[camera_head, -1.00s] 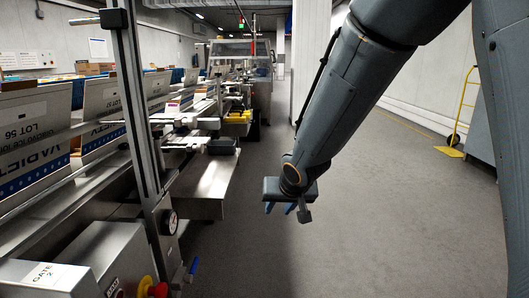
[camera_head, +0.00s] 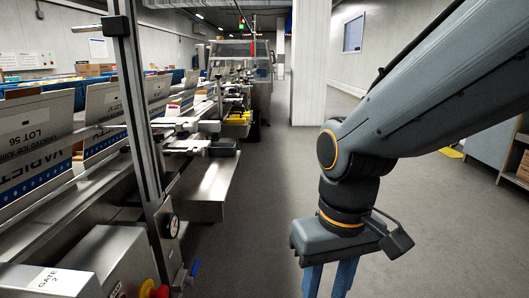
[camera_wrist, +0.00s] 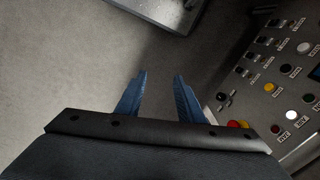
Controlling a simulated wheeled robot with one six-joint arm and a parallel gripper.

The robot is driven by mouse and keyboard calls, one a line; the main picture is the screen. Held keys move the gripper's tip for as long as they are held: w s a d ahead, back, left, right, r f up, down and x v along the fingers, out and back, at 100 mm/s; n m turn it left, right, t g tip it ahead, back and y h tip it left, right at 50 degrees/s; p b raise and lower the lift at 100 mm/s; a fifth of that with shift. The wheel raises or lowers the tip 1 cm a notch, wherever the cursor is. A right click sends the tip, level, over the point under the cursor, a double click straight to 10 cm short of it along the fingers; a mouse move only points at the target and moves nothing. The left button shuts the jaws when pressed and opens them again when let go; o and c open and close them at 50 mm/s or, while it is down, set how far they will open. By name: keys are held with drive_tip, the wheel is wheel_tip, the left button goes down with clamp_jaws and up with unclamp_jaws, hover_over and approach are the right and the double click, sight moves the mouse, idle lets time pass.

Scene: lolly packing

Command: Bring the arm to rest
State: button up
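My gripper (camera_head: 331,278) hangs from my arm over the floor, right of the packing line, with its blue fingers pointing down. In the wrist view the two blue fingers of my gripper (camera_wrist: 160,80) stand apart with bare floor between them. It is open and holds nothing. The lower fingertips are cut off by the bottom edge of the head view.
The packing line (camera_head: 208,190) runs along the left, with printed cartons (camera_head: 105,105) on it. A panel with several buttons (camera_wrist: 275,85) is at the right of the wrist view. The grey floor (camera_head: 265,180) is clear. A shelf (camera_head: 515,150) stands at the far right.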

drive_tip(key=d+r+m+p, duration=0.3)
drive_tip(key=d+r+p, duration=0.6)
drive_tip(key=p, duration=0.9)
wheel_tip(320, 180, up, 2)
drive_tip(key=shift+d+r+h+p, duration=0.1)
drive_tip(key=shift+d+h+p, duration=0.2)
drive_tip(key=shift+p, duration=0.1)
drive_tip(key=shift+s+a, duration=0.1)
drive_tip(key=shift+a, duration=0.05)
